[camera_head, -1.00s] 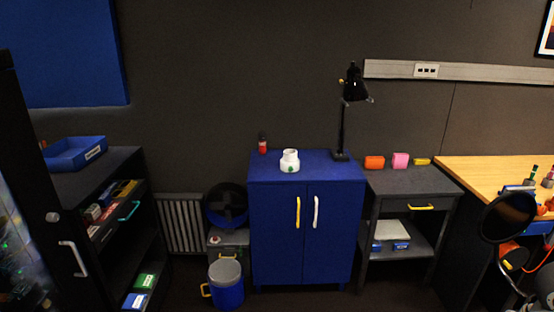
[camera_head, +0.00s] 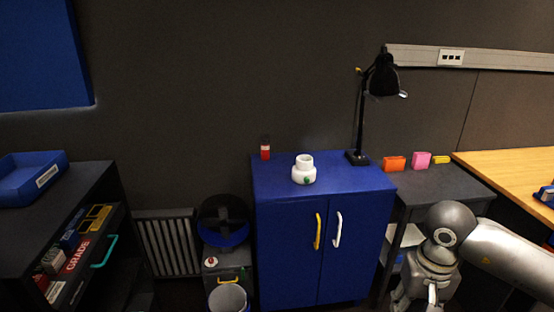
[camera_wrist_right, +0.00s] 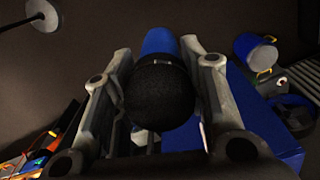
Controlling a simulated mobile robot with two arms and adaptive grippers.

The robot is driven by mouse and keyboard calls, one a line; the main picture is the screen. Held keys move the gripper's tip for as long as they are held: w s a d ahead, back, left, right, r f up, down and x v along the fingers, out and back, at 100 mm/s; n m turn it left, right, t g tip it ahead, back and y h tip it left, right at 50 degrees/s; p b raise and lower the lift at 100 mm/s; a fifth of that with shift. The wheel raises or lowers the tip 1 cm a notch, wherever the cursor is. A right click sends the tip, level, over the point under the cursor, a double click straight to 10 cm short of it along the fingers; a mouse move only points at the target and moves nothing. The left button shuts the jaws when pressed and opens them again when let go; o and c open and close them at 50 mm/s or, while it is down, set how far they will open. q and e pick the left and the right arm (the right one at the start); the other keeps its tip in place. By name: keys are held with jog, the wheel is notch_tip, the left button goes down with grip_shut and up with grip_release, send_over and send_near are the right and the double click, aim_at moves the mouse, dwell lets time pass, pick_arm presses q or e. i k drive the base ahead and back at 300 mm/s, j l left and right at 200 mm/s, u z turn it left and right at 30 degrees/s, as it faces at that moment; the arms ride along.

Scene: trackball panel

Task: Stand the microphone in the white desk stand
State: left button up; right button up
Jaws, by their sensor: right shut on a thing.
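The white desk stand (camera_head: 304,172) is a short white piece with an upright neck and a green mark on its front. It stands on top of the blue cabinet (camera_head: 330,178). My right gripper (camera_wrist_right: 158,62) is shut on the microphone (camera_wrist_right: 160,92), which has a black rounded head and a blue body. The head faces the wrist camera. In the head view my right arm comes in from the right, with its wrist (camera_head: 440,245) low in front of the dark side table, apart from the stand. The microphone cannot be made out there. My left gripper is not in view.
A black desk lamp (camera_head: 382,80) stands at the right rear of the cabinet top. A small red bottle (camera_head: 265,148) stands at its left rear. Orange (camera_head: 394,163) and pink (camera_head: 421,160) blocks sit on the side table. The cabinet top around the stand is clear.

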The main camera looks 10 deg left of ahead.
aim_at(305, 167)
jog(key=i+u, duration=0.3)
jog(key=i, duration=0.7)
